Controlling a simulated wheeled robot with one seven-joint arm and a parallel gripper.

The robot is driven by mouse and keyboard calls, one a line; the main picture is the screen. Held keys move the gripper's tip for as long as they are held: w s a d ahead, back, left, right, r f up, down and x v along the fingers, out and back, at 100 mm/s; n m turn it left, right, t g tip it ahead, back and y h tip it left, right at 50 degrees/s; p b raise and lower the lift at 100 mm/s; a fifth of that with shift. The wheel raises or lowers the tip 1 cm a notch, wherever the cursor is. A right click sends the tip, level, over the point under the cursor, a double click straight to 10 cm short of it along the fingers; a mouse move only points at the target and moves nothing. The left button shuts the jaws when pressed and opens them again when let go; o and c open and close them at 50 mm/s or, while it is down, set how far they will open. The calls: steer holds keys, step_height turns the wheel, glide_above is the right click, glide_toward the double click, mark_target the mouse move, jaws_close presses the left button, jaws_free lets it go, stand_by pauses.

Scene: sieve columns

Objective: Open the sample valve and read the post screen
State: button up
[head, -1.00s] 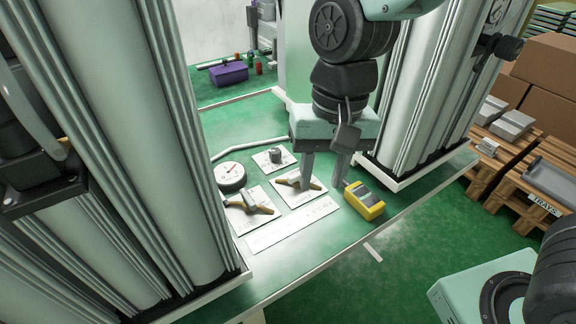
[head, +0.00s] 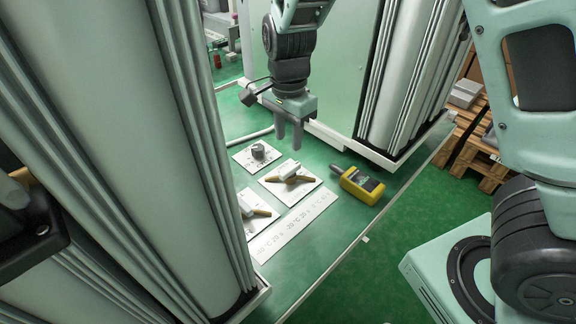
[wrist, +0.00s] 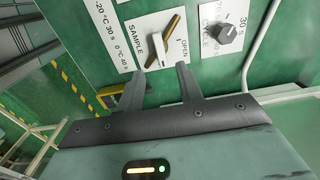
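The sample valve (head: 289,178) sits on a white plate on the green bench, with a brass bar and a pale handle. In the wrist view the valve (wrist: 165,40) lies just beyond my fingertips, its plate printed SAMPLE and OPEN. My gripper (head: 289,143) is above and behind the valve in the head view, fingers apart and empty. In the wrist view the open gripper (wrist: 160,82) shows nothing between its fingers. I cannot tell from the handle whether the valve is open. A yellow handheld device (head: 362,185) lies right of the valve; no reading is legible. No post screen is clearly identifiable.
A second brass-handled valve (head: 250,207) is partly hidden by the tall left column (head: 185,130). A dark knob (head: 258,151) on a plate stands behind the sample valve. A printed strip (head: 292,228) lies in front. The right column (head: 405,80) stands behind the device.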

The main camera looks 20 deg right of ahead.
mark_target(289, 169)
step_height(289, 169, down, 10)
steer(key=shift+r+b, duration=0.25)
steer(key=shift+b, duration=0.35)
jaws_close()
